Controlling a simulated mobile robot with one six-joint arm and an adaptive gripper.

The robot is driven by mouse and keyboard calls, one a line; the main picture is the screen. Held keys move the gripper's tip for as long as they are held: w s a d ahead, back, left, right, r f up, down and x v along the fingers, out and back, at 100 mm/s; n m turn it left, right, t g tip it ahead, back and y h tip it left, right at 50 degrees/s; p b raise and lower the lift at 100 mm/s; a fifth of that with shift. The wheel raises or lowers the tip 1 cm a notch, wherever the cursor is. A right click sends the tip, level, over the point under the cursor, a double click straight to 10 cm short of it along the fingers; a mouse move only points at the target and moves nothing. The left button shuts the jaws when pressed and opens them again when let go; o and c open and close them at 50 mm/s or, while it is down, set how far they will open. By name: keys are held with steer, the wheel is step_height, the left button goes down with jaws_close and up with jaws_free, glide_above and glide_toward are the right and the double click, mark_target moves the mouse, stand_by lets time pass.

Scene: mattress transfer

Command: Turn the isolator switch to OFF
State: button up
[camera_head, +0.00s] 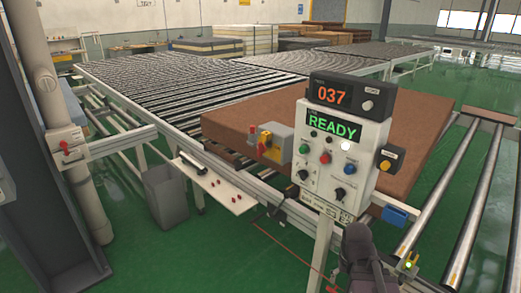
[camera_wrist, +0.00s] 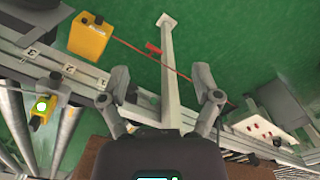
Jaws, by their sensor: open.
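No switch is legibly labelled isolator. A grey and yellow box with a red handle (camera_head: 268,143) sits at the conveyor edge, left of the control panel (camera_head: 343,155), in the head view. A second red handle (camera_head: 67,147) is on a pale box by the column at far left. The panel carries black rotary knobs, coloured buttons and a green READY display. I cannot tell which is the isolator, or any switch position. My gripper (camera_wrist: 161,100) is open and empty in the wrist view, over the panel's post and green floor. Only my dark arm shows at lower centre in the head view.
A brown mattress-like slab (camera_head: 422,122) lies behind the panel. A white shelf (camera_head: 215,187) with small red items juts out below the conveyor edge, near a grey bin (camera_head: 165,196). A yellow box (camera_wrist: 88,36) is at upper left in the wrist view. Green floor is open in front.

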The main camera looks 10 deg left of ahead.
steer(key=shift+w+a, duration=0.15)
steer(key=c, duration=0.7)
steer(key=shift+w+a+r+t+y, duration=0.15)
steer(key=shift+w+a+t+y, duration=0.3)
steer(key=shift+w+a, duration=0.45)
jaws_close()
steer(key=w+a+r+t+y+p, duration=0.1)
steer(key=w+a+r+t+y, duration=0.2)
steer(key=w+a, duration=0.3)
steer(key=w+a+r+t+y, duration=0.25)
steer(key=w+a+r, duration=0.2)
steer(key=a, duration=0.35)
steer(key=w+a+r+m+t+h+p, duration=0.1)
steer(key=w+a+r+m+t+h, duration=0.1)
steer(key=w+a+r+m+t, duration=0.2)
steer(key=w+a+r+m+t+h+p, duration=0.1)
steer(key=w+a+r+m+t, duration=0.4)
steer(key=r+m, duration=0.5)
steer(key=shift+w+r+m+t+h+p, duration=0.3)
steer(key=shift+w+m+t+h, duration=0.3)
steer(key=shift+w+m+t, duration=0.65)
steer(key=shift+s+a, duration=0.1)
